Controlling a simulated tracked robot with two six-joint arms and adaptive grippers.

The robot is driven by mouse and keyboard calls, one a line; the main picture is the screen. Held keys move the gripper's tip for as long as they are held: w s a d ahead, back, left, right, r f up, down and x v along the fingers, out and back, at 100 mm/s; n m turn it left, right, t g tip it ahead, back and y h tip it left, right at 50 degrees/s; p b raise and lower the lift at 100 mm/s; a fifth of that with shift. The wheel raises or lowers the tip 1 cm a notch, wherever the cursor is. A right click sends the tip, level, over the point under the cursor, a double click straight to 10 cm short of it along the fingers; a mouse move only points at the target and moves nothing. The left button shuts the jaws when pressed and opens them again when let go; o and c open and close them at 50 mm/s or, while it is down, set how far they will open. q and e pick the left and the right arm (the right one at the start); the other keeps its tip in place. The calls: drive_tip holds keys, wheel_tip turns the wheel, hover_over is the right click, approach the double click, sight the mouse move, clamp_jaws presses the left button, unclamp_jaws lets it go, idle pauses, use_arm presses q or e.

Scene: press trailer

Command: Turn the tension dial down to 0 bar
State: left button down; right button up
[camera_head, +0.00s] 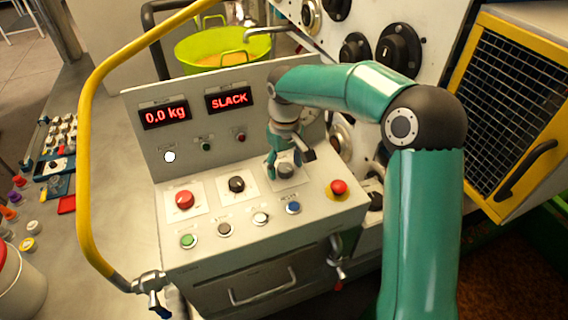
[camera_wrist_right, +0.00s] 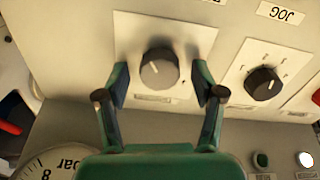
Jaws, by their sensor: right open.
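The tension dial is a dark round knob (camera_head: 287,170) on a white square plate at the right of the console top. It shows large in the right wrist view (camera_wrist_right: 160,68), with a pale pointer line on its face. My right gripper (camera_head: 289,159) is open over the knob. In the wrist view its two green fingers stand on either side of the knob, with a visible gap to each side. Part of a gauge marked "bar" (camera_wrist_right: 48,166) shows at the lower left of the wrist view; its needle is out of sight. My left gripper is not in view.
A second black knob (camera_head: 236,184), a red button (camera_head: 184,200) and a red emergency button (camera_head: 339,188) sit close by. Displays read "0.0 kg" (camera_head: 165,114) and "SLACK" (camera_head: 229,100). A yellow rail (camera_head: 84,170) curves along the left.

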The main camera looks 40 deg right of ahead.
drive_tip(key=shift+c, duration=0.3)
drive_tip(key=c, duration=1.1)
